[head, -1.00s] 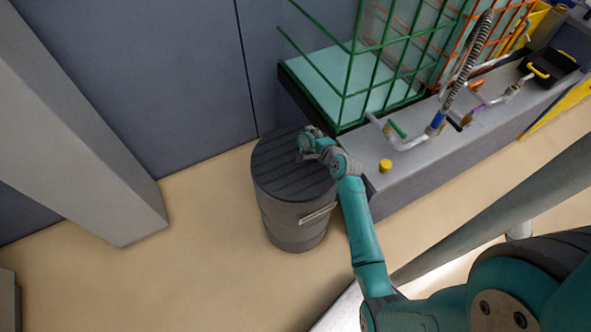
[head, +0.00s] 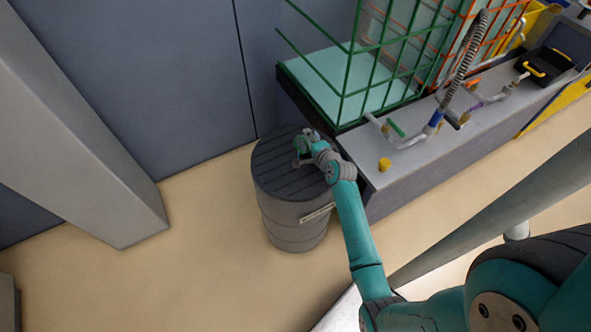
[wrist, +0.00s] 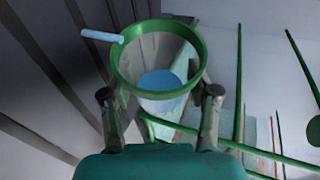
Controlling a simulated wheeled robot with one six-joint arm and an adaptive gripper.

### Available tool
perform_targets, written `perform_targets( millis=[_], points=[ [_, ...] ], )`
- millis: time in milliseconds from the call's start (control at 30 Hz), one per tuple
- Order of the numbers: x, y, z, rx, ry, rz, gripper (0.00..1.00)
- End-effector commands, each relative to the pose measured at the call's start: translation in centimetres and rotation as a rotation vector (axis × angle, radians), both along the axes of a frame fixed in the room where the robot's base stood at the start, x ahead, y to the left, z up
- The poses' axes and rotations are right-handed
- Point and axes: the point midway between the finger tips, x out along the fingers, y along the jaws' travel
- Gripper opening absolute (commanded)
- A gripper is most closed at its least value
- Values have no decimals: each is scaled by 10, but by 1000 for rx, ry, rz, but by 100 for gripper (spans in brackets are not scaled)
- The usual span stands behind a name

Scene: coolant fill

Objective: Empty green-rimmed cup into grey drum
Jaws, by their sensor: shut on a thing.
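The green-rimmed cup (wrist: 197,45) is between the two fingers of my gripper (wrist: 158,94) in the wrist view. Light blue liquid (wrist: 161,80) shows inside it. A short pale blue shape (wrist: 102,36) sticks out at the rim's left; I cannot tell whether it is liquid or a solid part. In the head view my gripper (head: 300,157) and the cup (head: 302,145) are over the grey drum (head: 280,178), near the back right of its dark slatted top. The cup's exact tilt and its height above the slats are hard to tell.
A grey bench (head: 432,146) with a green wire cage (head: 345,82), pipes and a yellow knob (head: 385,164) stands close right of the drum. A grey pillar (head: 75,130) is at the left. Bare floor (head: 200,240) lies between pillar and drum.

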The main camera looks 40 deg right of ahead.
Motion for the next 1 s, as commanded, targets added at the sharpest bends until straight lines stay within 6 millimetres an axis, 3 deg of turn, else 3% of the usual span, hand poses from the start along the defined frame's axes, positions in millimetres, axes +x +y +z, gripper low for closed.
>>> perform_targets(
  millis=[1000],
  points=[
    [6, -6, 4, -112, 2, 1, 23]
  ],
)
